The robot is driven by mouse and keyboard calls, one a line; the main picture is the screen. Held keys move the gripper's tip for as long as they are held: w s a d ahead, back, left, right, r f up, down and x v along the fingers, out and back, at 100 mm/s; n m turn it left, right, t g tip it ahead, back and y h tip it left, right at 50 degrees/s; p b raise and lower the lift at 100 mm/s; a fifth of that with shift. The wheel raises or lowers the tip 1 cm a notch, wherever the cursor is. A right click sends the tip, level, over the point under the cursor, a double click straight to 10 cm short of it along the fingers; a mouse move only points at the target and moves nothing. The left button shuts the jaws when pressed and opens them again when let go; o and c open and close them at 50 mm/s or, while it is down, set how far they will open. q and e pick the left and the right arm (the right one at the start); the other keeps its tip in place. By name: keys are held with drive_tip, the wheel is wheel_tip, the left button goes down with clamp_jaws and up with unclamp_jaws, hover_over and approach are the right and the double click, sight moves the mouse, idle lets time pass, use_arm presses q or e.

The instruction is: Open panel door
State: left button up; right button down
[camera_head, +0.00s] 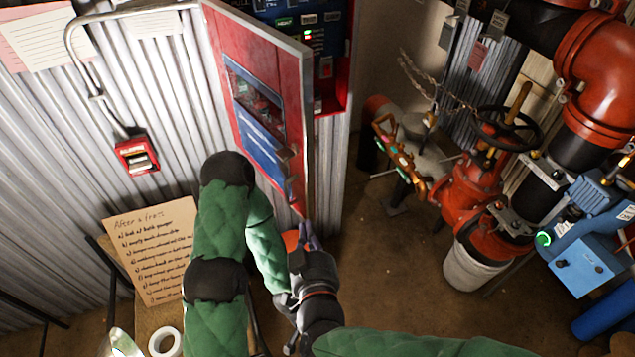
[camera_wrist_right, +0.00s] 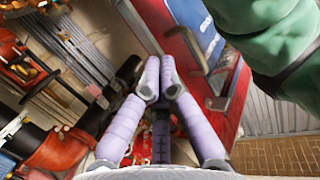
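The red panel door (camera_head: 262,110) of the wall cabinet stands swung open, with a blue label and a small window on its face. Its handle (camera_head: 287,172) is near the free edge and also shows in the right wrist view (camera_wrist_right: 222,98). The cabinet interior (camera_head: 290,38) shows dark panels and green lights. My right gripper (camera_head: 308,228) is just below the door's lower free corner. In the right wrist view its purple fingertips (camera_wrist_right: 159,72) come together with nothing clear between them; whether they touch the door is unclear. I cannot make out my left gripper.
Red pipes with a valve wheel (camera_head: 507,128) and a blue box (camera_head: 585,264) stand at the right. A red alarm box (camera_head: 137,155) is on the corrugated wall. A cardboard note (camera_head: 152,245) and tape roll (camera_head: 165,342) are lower left. Floor between door and pipes is clear.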

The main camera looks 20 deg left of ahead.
drive_tip(key=w+d+f+m+g+h+p, duration=0.1)
drive_tip(key=w+d+f+m+g+p, duration=0.2)
drive_tip(key=w+f+g, duration=0.85)
drive_tip(key=w+d+r+g+y+p, duration=0.35)
drive_tip(key=r+y, duration=0.25)
drive_tip(key=r, duration=0.2)
drive_tip(key=w+d+r+g+y+p, duration=0.3)
drive_tip(key=d+r+y+p, duration=0.15)
drive_tip(key=r, duration=0.45)
drive_tip(key=s+r+b+x, duration=0.1)
drive_tip(key=s+x, duration=0.1)
drive_tip(key=x, duration=1)
drive_tip(key=shift+s+y, duration=0.45)
drive_tip(key=shift+f, duration=0.15)
